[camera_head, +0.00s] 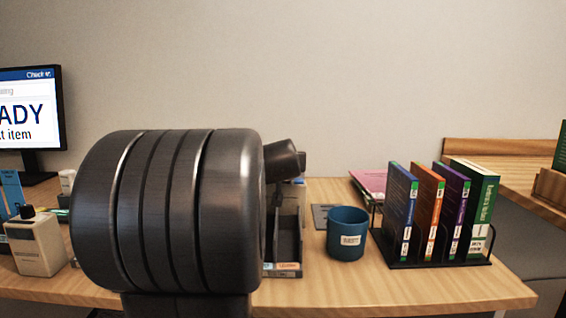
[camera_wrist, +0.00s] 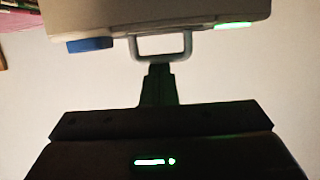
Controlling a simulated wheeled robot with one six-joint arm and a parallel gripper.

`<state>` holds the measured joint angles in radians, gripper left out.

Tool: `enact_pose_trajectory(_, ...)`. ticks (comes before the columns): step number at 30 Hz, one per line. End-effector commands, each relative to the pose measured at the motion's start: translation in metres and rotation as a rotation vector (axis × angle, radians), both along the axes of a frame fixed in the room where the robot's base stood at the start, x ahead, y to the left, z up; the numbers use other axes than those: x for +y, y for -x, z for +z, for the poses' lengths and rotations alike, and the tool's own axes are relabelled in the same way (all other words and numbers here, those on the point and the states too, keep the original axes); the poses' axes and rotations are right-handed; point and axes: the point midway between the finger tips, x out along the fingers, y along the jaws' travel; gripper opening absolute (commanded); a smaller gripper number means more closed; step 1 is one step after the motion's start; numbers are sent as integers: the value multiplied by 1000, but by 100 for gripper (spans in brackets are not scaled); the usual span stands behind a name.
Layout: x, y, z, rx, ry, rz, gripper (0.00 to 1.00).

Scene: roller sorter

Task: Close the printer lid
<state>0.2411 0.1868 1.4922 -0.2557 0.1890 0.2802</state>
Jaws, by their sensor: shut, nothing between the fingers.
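In the wrist view a pale, box-like part (camera_wrist: 160,14) fills the top of the picture, with a grey U-shaped handle (camera_wrist: 184,47) below its edge. It looks like part of the printer or its lid, but I cannot tell how far open the lid is. My gripper (camera_wrist: 159,70) is shut and empty, with its dark fingertips at the lower bar of the handle. I cannot tell whether they touch it. In the head view my own dark arm blocks the middle left, and I cannot make out the printer or the fingertips there.
On the wooden desk (camera_head: 400,290) stand a monitor (camera_head: 25,108), a beige device (camera_head: 36,246), a dark tray (camera_head: 289,235), a blue mug (camera_head: 347,236) and a black rack (camera_head: 410,263) of several books. A pink folder (camera_head: 371,183) lies behind the mug. The desk's front right is bare.

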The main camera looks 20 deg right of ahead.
Motion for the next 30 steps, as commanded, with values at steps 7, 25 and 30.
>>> enact_pose_trajectory(7,1,0,19,21,-9,-1,0)
enact_pose_trajectory(25,25,77,-5,-3,2,1,0)
enact_pose_trajectory(30,27,83,-8,-3,0,2,0)
